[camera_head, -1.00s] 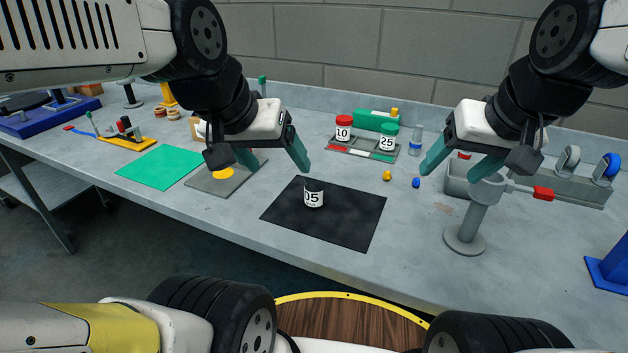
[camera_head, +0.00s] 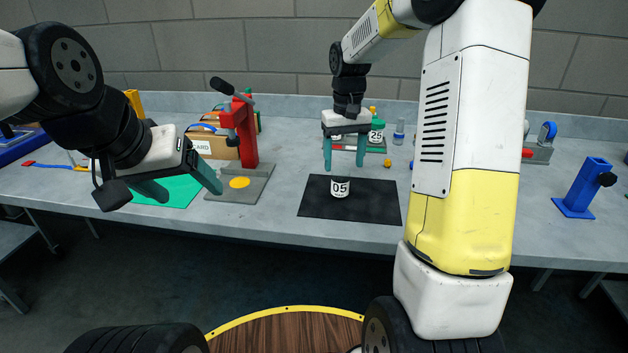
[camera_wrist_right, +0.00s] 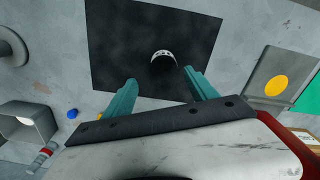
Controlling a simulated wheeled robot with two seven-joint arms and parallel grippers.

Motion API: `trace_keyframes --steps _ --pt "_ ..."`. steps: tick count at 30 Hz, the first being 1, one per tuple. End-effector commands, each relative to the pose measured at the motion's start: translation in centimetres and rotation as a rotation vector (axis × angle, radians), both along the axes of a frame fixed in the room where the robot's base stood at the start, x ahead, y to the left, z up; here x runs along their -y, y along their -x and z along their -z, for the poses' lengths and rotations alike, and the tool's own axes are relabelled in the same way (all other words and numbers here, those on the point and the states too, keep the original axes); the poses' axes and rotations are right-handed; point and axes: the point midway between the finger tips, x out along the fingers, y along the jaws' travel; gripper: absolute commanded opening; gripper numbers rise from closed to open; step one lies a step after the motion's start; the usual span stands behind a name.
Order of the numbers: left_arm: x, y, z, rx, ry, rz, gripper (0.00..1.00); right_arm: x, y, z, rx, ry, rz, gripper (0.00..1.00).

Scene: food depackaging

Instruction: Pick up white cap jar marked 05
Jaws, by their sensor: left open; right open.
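The jar marked 05 (camera_head: 340,188) stands upright on the black mat (camera_head: 378,207). Its label is white, but its top looks dark, not white. My right gripper (camera_head: 344,168) is open, pointing down over the back part of the mat, with its fingertips close above and behind the jar. In the right wrist view the jar (camera_wrist_right: 163,54) shows just ahead of the gap between the open fingers (camera_wrist_right: 160,77); nothing is held. My left gripper (camera_head: 190,193) is open and empty, over the table's front left by the green mat.
A grey plate with a yellow disc (camera_head: 239,183) and a red press (camera_head: 241,135) stand left of the black mat. Behind my right gripper is the jar marked 25 (camera_head: 376,133), partly hidden. A blue stand (camera_head: 585,188) is at right. My right arm hides part of the table.

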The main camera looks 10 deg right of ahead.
Motion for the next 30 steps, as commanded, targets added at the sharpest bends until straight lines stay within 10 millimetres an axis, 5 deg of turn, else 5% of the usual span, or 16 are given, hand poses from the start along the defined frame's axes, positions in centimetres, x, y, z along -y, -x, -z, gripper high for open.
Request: trace_keyframes --steps 18,27,30 --pt "0.0 0.0 0.0 0.000 0.000 0.000 0.75 -0.5 0.6 7.4 -0.006 0.001 0.001 0.67" --pt "0.0 0.0 0.0 0.000 0.000 0.000 0.75 -0.5 0.5 7.9 -0.003 0.000 0.000 0.67" --pt "0.0 0.0 0.0 0.000 0.000 0.000 0.75 -0.5 0.5 7.9 -0.003 0.000 0.000 0.49"
